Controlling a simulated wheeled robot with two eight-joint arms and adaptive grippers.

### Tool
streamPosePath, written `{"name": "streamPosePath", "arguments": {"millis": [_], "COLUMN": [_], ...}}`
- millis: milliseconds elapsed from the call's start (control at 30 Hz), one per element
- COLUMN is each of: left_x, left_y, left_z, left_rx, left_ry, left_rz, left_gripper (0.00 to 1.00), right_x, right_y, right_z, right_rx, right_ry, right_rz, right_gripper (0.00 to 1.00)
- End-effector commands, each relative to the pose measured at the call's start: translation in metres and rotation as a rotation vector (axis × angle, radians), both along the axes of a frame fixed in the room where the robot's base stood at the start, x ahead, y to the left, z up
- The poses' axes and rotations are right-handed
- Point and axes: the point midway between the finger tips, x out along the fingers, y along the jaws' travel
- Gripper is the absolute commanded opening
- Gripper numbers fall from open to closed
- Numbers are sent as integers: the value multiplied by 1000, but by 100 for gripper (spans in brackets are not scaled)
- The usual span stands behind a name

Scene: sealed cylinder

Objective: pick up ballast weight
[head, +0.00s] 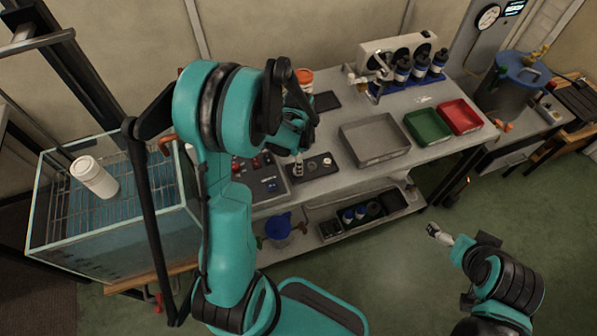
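A small dark tray (320,166) lies on the workbench with a few small metal pieces on it; they are too small to tell for sure which is the ballast weight. One small dark piece (327,161) sits toward the tray's right. My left gripper (299,160) points down over the left part of this tray, at a small silvery shape there. Its fingers are partly hidden by my arm, and I cannot tell whether they are closed on anything. My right gripper (437,232) is off the bench, over the floor at the right; its fingers are too small to read.
A glass tank (110,240) with a white capped jar (94,177) on top stands at the left. Grey (374,139), green (428,126) and red (460,117) trays are on the bench. Dark bottles (421,67) stand behind. A lower shelf holds a blue funnel-like vessel (279,227).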

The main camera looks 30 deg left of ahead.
Motion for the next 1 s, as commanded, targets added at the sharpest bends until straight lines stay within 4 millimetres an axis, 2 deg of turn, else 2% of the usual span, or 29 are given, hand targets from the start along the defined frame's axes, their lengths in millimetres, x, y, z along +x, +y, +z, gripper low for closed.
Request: {"name": "streamPosePath", "arguments": {"millis": [233, 467, 500, 667, 1000], "left_x": [-1, -2, -2, -1, -1], "left_y": [3, 3, 3, 3, 3], "left_z": [-39, -42, -42, -42, -41], "left_rx": [1, 1, 1, 1, 1], "left_ry": [-1, -1, -1, -1, -1], "left_rz": [1, 1, 1, 1, 1], "left_gripper": [49, 49, 47, 5, 5], "right_x": [0, 0, 0, 0, 0], "right_y": [0, 0, 0, 0, 0], "right_z": [-16, -16, -16, -16, -16], "right_rx": [0, 0, 0, 0, 0], "right_ry": [0, 0, 0, 0, 0], "right_rz": [0, 0, 0, 0, 0], "right_gripper": [100, 100, 100, 100, 100]}}
